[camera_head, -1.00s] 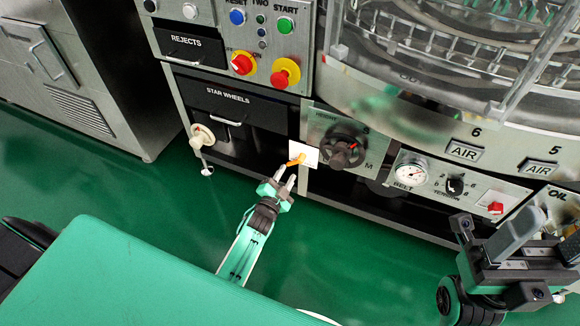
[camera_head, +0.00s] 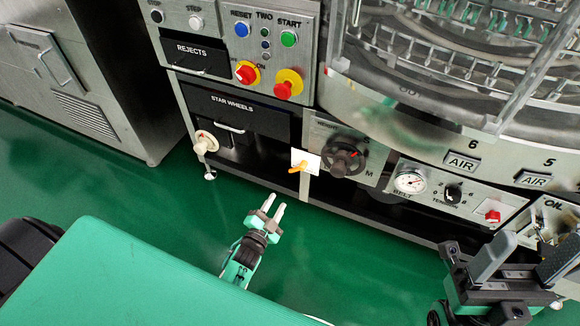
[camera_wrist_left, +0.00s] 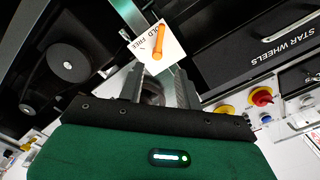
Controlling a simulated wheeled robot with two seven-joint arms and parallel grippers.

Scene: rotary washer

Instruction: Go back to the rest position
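My left gripper (camera_head: 274,203) is over the green floor in front of the machine, its two pale fingers apart with nothing between them. The orange lever (camera_head: 298,167) on a white plate is on the machine front, beyond and apart from the fingertips. In the left wrist view the lever (camera_wrist_left: 158,42) shows ahead of the gripper fingers (camera_wrist_left: 158,82). My right gripper (camera_head: 524,252) is at the lower right, its dark fingers wide apart and empty. Part of the right arm is cut off by the picture edge.
The washer front carries a black handwheel (camera_head: 343,160), a pressure gauge (camera_head: 410,181), a star wheels drawer (camera_head: 236,113) and red knobs. A grey cabinet (camera_head: 75,80) stands at the left. Green floor (camera_head: 170,205) is free between the machine and me.

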